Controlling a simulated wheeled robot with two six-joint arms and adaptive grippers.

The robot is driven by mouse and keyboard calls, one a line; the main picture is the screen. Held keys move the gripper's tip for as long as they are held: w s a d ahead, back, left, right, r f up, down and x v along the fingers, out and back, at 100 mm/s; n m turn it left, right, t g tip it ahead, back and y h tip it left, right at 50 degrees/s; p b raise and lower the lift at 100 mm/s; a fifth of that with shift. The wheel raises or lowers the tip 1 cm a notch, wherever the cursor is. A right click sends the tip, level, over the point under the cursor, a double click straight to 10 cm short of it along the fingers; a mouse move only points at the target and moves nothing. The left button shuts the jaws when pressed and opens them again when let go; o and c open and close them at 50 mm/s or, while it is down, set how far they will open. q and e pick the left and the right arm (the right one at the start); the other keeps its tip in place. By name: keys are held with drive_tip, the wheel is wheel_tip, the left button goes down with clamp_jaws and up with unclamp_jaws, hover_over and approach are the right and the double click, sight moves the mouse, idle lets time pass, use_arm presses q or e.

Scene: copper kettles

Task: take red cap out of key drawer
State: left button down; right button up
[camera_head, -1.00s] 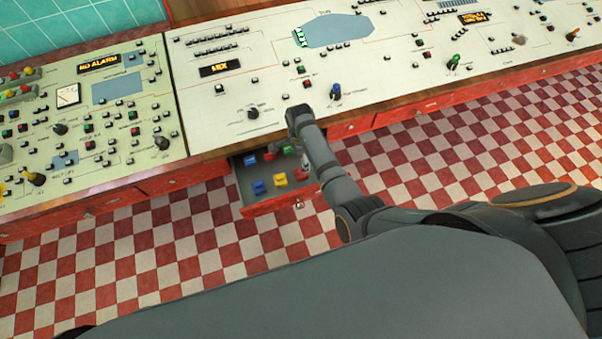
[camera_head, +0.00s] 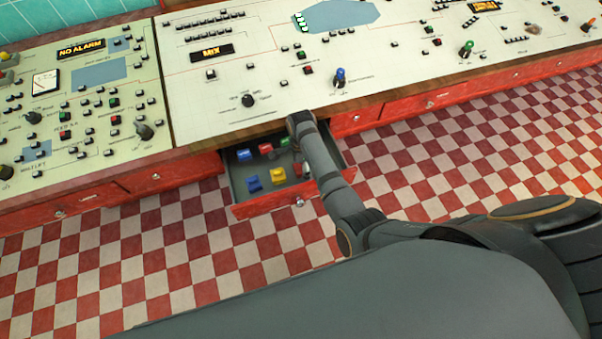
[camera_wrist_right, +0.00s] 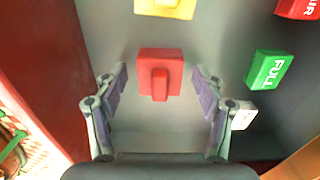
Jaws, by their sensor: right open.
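The key drawer (camera_head: 262,209) is pulled out below the console. A red cap (camera_wrist_right: 160,74) with a raised ridge lies on its grey floor; it also shows in the head view (camera_head: 298,170) beside my forearm. My right gripper (camera_wrist_right: 160,71) is open, with its fingers on either side of the red cap and gaps to it on both sides. It holds nothing. In the head view my right arm hides part of the drawer. My left gripper is out of view.
A yellow cap (camera_head: 278,176), blue caps (camera_head: 253,184), a green cap (camera_wrist_right: 270,70) marked FULL and another red cap (camera_head: 266,148) lie in the drawer. A small white piece (camera_wrist_right: 243,115) is near the right finger. The console edge (camera_head: 232,137) overhangs the drawer's back.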

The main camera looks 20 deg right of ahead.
drive_tip(key=c, duration=1)
drive_tip(key=shift+r, duration=0.1)
drive_tip(key=shift+c, duration=0.2)
